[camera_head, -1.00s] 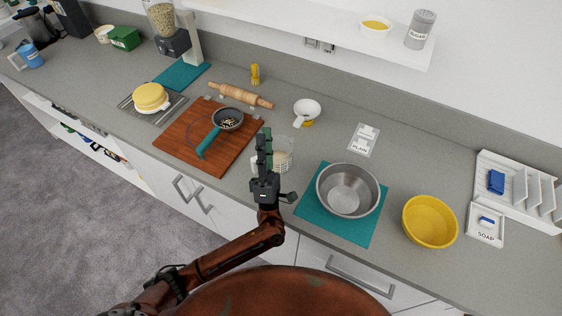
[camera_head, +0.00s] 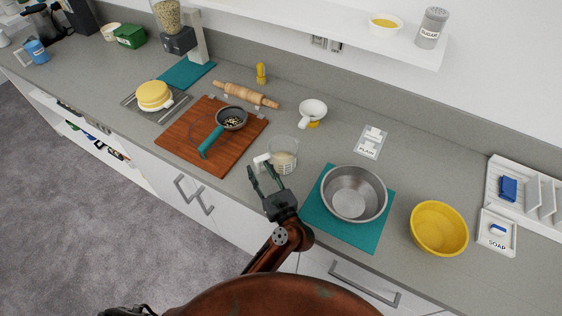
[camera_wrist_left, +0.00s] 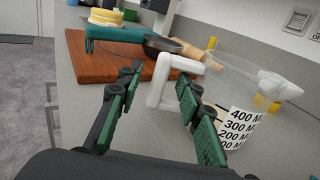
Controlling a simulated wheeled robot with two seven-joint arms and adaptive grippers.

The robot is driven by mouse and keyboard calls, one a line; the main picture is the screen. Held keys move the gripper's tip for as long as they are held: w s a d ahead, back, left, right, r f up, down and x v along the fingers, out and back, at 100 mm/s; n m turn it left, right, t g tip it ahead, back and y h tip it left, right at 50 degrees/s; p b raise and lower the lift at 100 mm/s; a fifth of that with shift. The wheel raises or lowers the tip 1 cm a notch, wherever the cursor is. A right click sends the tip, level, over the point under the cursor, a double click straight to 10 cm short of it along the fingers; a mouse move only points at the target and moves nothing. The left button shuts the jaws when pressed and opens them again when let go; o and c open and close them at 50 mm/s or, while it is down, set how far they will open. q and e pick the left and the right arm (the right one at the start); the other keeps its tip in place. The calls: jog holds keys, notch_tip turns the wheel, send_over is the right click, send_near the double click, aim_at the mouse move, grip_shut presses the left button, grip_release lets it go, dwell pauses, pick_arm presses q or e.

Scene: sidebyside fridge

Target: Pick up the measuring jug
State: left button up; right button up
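The measuring jug (camera_head: 284,157) is a clear container with a white handle, standing upright on the grey counter right of the wooden board. In the left wrist view its white handle (camera_wrist_left: 165,82) shows between and beyond my fingers, and its printed scale (camera_wrist_left: 238,127) is at the right. My left gripper (camera_head: 264,177) is open and empty, just in front of the jug, with its fingers pointing at the handle. In the left wrist view the open fingers (camera_wrist_left: 157,90) appear either side of the handle; I cannot tell whether they touch it. My right gripper is not in view.
A cutting board (camera_head: 181,146) with a small pan (camera_head: 231,118) lies left of the jug. A steel bowl (camera_head: 354,194) on a teal mat (camera_head: 317,216) is at the right, near my left wrist.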

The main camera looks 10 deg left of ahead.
pick_arm(q)
jog(key=x, duration=0.2)
jog(key=shift+w+a, duration=0.25)
jog(key=shift+w, duration=0.05)
jog(key=shift+c, duration=0.5)
grip_shut()
